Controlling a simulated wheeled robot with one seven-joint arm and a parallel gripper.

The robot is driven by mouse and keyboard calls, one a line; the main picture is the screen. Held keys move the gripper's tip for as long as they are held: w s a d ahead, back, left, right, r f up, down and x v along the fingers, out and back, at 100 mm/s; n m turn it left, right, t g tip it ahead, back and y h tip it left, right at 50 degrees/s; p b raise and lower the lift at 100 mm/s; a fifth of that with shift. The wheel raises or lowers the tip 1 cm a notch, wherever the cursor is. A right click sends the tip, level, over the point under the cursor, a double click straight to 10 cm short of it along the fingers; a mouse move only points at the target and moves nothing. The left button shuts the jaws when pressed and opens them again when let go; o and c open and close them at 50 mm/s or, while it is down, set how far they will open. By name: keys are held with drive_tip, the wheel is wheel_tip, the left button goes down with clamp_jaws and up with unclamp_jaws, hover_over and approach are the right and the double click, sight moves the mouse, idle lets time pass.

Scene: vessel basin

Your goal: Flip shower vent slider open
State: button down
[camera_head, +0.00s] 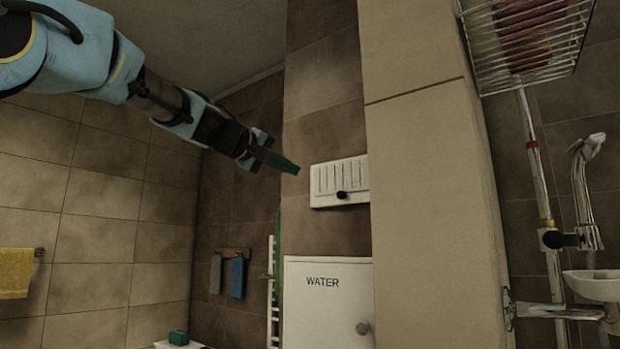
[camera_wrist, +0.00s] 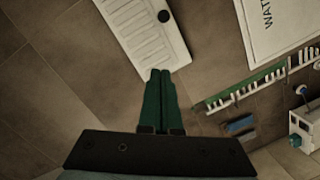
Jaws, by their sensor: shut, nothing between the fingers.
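The shower vent (camera_head: 326,179) is a white slotted plate on the brown tiled wall, right of the picture's middle in the head view. Its slider knob (camera_head: 341,195) is a small black round knob at the lower edge of the plate. In the wrist view the vent (camera_wrist: 143,36) lies at the top, with the black knob (camera_wrist: 164,16) at its upper right edge. My gripper (camera_head: 297,171) has green fingers held together, pointing at the vent's left end. In the wrist view the shut, empty fingertips (camera_wrist: 160,73) appear near the vent's near end; I cannot tell whether they touch.
A white cabinet door marked WATER (camera_head: 326,272) is below the vent. A pale wall column (camera_head: 425,170) stands close on the right and hides the vent's right end. A towel rail (camera_wrist: 262,82) with green cloth and hanging towels (camera_head: 238,277) are lower left of the cabinet.

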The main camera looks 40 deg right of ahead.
drive_tip(key=p, duration=0.5)
approach(345, 191)
drive_tip(key=w+d, duration=0.1)
drive_tip(key=w+d+r, duration=0.1)
drive_tip(key=w, duration=0.1)
drive_tip(key=w+d, duration=0.1)
drive_tip(key=w, duration=0.1)
drive_tip(key=shift+w+d+r, duration=0.25)
drive_tip(key=shift+d, duration=0.1)
drive_tip(key=shift+s+d+f, duration=0.15)
drive_tip(key=shift+s+f, duration=0.6)
drive_tip(key=shift+s, duration=0.3)
drive_tip(key=shift+s+d+f, duration=0.2)
drive_tip(key=shift+s+f, duration=0.25)
drive_tip(key=shift+s+d+b, duration=0.25)
drive_tip(key=shift+s+b, duration=0.5)
drive_tip(key=shift+s, duration=0.2)
